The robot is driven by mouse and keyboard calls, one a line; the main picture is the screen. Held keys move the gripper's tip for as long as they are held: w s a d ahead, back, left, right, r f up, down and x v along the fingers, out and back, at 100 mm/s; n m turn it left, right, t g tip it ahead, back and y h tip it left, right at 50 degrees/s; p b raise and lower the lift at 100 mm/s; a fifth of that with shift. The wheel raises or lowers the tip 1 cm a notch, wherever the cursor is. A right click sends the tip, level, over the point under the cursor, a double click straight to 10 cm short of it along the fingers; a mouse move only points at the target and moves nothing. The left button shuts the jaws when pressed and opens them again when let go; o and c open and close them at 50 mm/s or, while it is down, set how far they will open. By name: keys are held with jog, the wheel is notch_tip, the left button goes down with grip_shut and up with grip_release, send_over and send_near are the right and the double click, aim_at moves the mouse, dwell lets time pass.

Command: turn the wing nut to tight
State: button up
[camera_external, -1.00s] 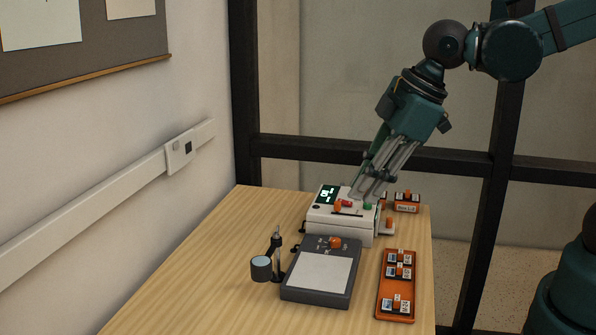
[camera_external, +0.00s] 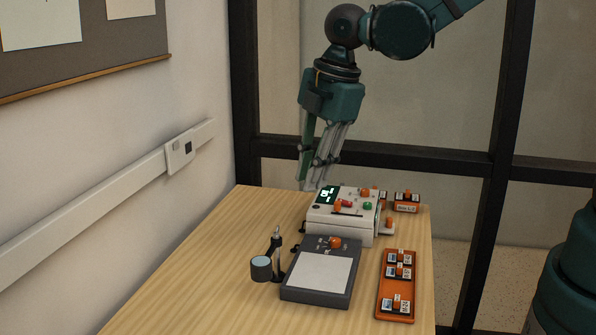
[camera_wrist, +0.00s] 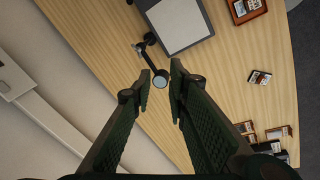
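No wing nut can be told apart for certain at this size. Orange knobs that could be it show on the white instrument (camera_external: 340,222) and at the top of the dark pad with a pale panel (camera_external: 318,274). The pad also shows in the wrist view (camera_wrist: 180,25). My gripper (camera_external: 312,184) hangs above the back left of the white instrument, pointing down, apart from it. In the wrist view my gripper (camera_wrist: 162,84) has its two fingers spread with a gap and nothing held between them. A round lens on a stand (camera_wrist: 160,79) shows beyond the gap.
The lens stand (camera_external: 261,267) is left of the pad. An orange tray (camera_external: 395,310) with small labelled pieces lies at the right edge. A small orange-labelled box (camera_external: 407,203) is at the back right. The wooden table (camera_external: 200,285) is clear at the left front.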

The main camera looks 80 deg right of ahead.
aim_at(276, 233)
jog(key=w+d+f+n+g+p, duration=0.1)
jog(key=w+f+n+p, duration=0.1)
jog(key=w, duration=0.1)
jog(key=w+d+f+n+p, duration=0.1)
jog(key=w+f+n+p, duration=0.1)
jog(key=w+p, duration=0.1)
jog(key=w+d+f+n+g+p, duration=0.1)
jog(key=w+f+n+p, duration=0.1)
jog(key=w+f, duration=0.1)
jog(key=shift+d+f+g, duration=0.1)
jog(key=shift+d+g, duration=0.2)
jog(key=shift+d, duration=0.1)
jog(key=shift+f+n+p, duration=0.25)
jog(key=shift+n+p, duration=0.05)
jog(key=shift+f, duration=0.1)
jog(key=shift+f, duration=3.8)
jog(key=shift+c, duration=0.7)
grip_shut()
